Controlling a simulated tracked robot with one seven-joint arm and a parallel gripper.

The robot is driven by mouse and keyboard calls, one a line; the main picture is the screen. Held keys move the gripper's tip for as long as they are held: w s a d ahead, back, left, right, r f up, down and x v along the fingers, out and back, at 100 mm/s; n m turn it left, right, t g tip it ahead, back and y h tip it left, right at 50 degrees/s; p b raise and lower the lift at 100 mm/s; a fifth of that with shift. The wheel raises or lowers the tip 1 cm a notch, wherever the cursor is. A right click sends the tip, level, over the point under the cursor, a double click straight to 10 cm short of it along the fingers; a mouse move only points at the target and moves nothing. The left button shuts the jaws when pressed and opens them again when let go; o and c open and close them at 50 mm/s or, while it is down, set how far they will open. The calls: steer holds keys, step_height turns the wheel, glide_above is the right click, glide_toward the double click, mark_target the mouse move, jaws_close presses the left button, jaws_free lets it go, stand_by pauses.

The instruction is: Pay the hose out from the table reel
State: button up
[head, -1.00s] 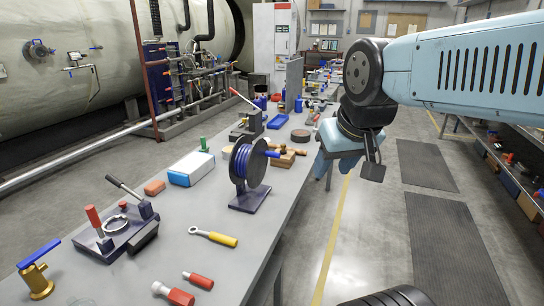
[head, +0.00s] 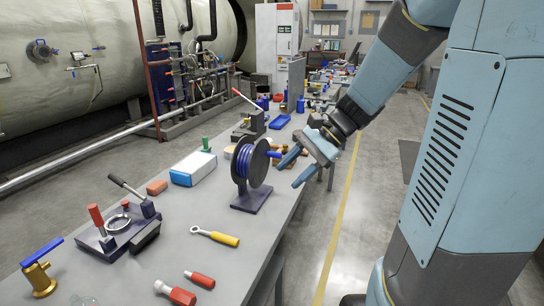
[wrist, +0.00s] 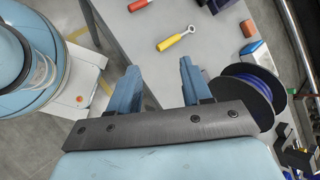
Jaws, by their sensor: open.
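The table reel (head: 258,176) has dark flanges and stands upright on a dark base plate near the table's right edge. Blue hose (head: 243,161) is wound on it, and a short blue piece (head: 273,154) sticks out toward the right. My gripper (head: 286,177) is open and empty just right of the reel, its blue fingers pointing down and left.
On the table (head: 165,245), a yellow-handled wrench (head: 217,237) and red-handled tools (head: 178,293) lie in front of the reel. A clamp fixture (head: 115,228) and a blue-white box (head: 193,168) stand left. Wooden pieces sit behind the reel. Floor right of the table is clear.

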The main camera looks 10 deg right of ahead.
steer(key=w+d+f+m+t+y, duration=0.2)
steer(key=w+m, duration=0.2)
steer(key=w, duration=0.1)
steer(key=w+d+f+m+t+y, duration=0.1)
steer(key=w+d+f+m+y, duration=0.15)
steer(key=w, duration=0.25)
steer(key=m+t+y, duration=0.1)
steer(key=m+t, duration=0.6)
steer(key=m, duration=0.2)
glide_toward(280, 156)
steer(key=x, duration=1)
steer(key=shift+w+d+f, duration=0.1)
steer(key=shift+w+f, duration=0.2)
steer(key=shift+w, duration=0.2)
steer(key=shift+c, duration=0.3)
jaws_close()
